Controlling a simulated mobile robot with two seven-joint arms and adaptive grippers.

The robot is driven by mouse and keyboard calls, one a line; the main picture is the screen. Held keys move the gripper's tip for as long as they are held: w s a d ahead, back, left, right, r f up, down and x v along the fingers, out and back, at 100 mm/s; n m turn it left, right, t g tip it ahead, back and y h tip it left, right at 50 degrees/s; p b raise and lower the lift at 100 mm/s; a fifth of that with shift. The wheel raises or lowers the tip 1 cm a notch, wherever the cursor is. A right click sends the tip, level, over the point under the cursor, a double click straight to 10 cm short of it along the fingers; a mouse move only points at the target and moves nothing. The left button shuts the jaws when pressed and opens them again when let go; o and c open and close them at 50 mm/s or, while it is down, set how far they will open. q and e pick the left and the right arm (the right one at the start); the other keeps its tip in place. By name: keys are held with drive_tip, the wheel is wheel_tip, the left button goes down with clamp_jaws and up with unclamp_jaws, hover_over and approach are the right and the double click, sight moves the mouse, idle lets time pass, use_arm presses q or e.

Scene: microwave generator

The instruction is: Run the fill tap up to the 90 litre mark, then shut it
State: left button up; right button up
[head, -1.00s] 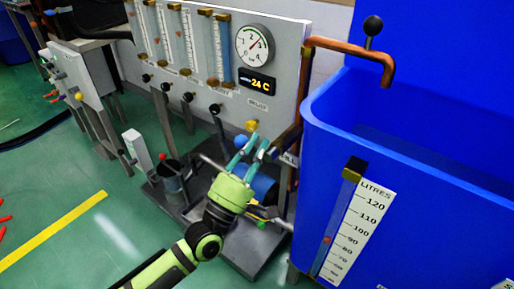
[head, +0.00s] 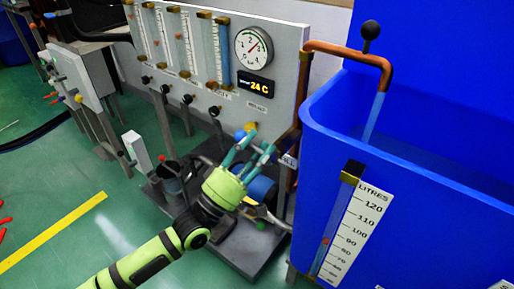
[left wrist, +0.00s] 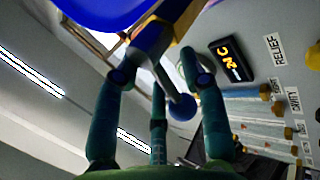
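A copper spout (head: 350,53) hangs over the blue tank (head: 400,160), and a pale stream of water (head: 374,117) falls from it into the tank. The litre scale (head: 352,232) is on the tank's front. A small red marker (head: 326,241) in the sight tube beside it sits around 80 to 90; the exact reading is unclear. My left gripper (head: 254,148) is by the pipework below the panel, near a partly hidden label (head: 289,160). In the left wrist view its fingers (left wrist: 155,80) are apart, with a ball-ended lever (left wrist: 183,107) between them. Contact is unclear.
The panel (head: 285,75) carries sight tubes, a dial (head: 254,47), a 24 C display (head: 256,83) and several black-knobbed levers. Green floor is open at the left, with a yellow stripe (head: 52,233).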

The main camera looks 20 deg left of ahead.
use_arm(q)
drive_tip(key=v, duration=1.2)
idle(2.1)
